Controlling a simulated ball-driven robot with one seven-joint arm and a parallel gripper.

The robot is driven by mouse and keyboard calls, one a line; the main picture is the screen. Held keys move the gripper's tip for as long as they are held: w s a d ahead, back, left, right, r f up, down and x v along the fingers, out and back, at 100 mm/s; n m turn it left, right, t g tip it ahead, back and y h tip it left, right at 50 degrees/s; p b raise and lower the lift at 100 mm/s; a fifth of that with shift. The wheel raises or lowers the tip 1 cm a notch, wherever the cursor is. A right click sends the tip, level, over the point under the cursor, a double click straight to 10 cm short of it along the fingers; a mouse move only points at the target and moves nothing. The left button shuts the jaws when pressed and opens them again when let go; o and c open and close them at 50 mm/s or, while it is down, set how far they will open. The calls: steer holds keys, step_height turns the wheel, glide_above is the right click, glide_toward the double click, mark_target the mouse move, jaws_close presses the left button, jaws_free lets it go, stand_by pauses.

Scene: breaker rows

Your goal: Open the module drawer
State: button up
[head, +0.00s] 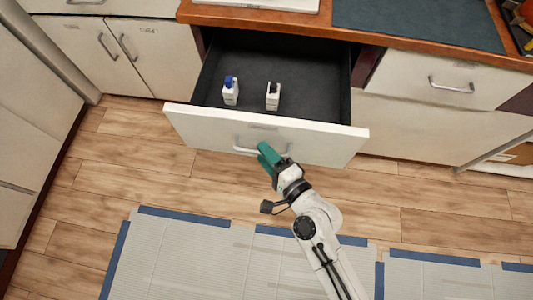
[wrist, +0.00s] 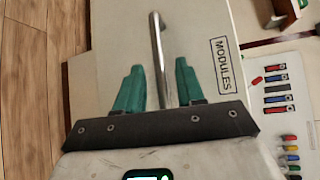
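The module drawer (head: 320,145) stands pulled well out from under the counter in the head view, its dark inside showing. Its white front, with a MODULES label (wrist: 227,66), fills the middle of the wrist view. The metal bar handle (wrist: 160,60) runs between the two green fingers of my gripper (wrist: 159,85). The fingers are apart, with a visible gap beside the bar, so my gripper is open around the handle. In the head view my gripper (head: 268,158) is at the handle (head: 243,146), hiding part of it.
A blue-topped white module (head: 230,92) and a black-and-white module (head: 273,97) stand in the drawer. The wooden counter (head: 400,40) is above, with a dark mat (head: 415,18). Closed cabinets flank the drawer. Taped grey mats (head: 190,260) lie on the otherwise clear wooden floor.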

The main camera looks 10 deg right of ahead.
steer(key=b+v, duration=0.2)
steer(key=v, duration=0.8)
steer(key=shift+s+b, duration=0.35)
steer(key=shift+d+r, duration=0.1)
steer(key=shift+d, duration=0.05)
steer(key=s+d+n+g+h+p, duration=0.2)
steer(key=s+d+n+g+h, duration=0.2)
steer(key=s+d+n+g, duration=0.1)
steer(key=s+d+f+n+g+h+p, duration=0.1)
steer(key=s+d+n+g+h, duration=0.2)
steer(key=s+d+n+g, duration=0.2)
steer(key=d+n+g, duration=0.3)
steer(key=d, duration=0.4)
steer(key=shift+s+d+f+n+h+p, duration=0.3)
steer(key=shift+d+f+n+h+p, duration=0.05)
steer(key=shift+n+h, duration=0.05)
